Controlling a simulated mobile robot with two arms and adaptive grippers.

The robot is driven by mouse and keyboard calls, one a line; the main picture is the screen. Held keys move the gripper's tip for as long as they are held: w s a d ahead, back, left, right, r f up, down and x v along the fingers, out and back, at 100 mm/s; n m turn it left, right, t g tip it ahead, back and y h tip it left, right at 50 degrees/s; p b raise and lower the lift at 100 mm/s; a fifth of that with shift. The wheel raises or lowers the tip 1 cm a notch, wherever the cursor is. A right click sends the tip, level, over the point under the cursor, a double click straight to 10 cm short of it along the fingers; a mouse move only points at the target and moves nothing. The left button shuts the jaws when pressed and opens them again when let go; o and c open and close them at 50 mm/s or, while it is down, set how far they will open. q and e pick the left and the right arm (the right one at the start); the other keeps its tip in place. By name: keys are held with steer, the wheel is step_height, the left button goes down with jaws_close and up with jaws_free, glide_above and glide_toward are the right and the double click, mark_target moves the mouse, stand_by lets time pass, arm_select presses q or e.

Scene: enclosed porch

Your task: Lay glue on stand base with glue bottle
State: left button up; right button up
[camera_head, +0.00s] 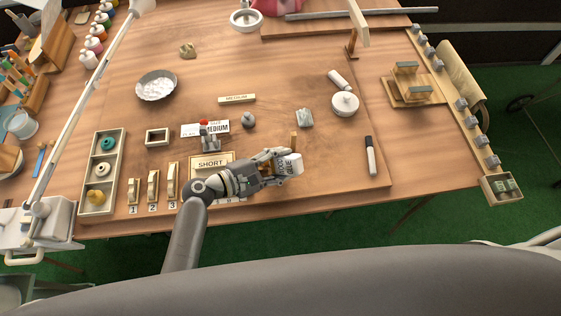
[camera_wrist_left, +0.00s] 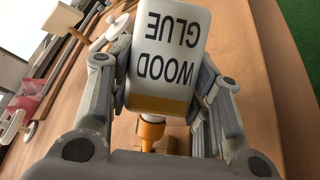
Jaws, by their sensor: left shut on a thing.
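My left gripper (camera_head: 276,166) is shut on the glue bottle (camera_head: 290,165) above the front part of the workbench. The bottle is white with "WOOD GLUE" lettering. I cannot tell whether the tip touches anything. I cannot clearly make out the stand base; the gripper and bottle hide the bench there. My right gripper is not in view.
A "SHORT" sign (camera_head: 213,161) and numbered wooden pieces (camera_head: 153,186) are left of the gripper. A grey lump (camera_head: 305,118) and a round white lidded pot (camera_head: 345,104) are behind. Clear bench lies around the marker.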

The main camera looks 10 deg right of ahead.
arm_select(q)
step_height(320, 180, up, 8)
steer(key=p, duration=0.7)
steer(key=shift+f, duration=0.15)
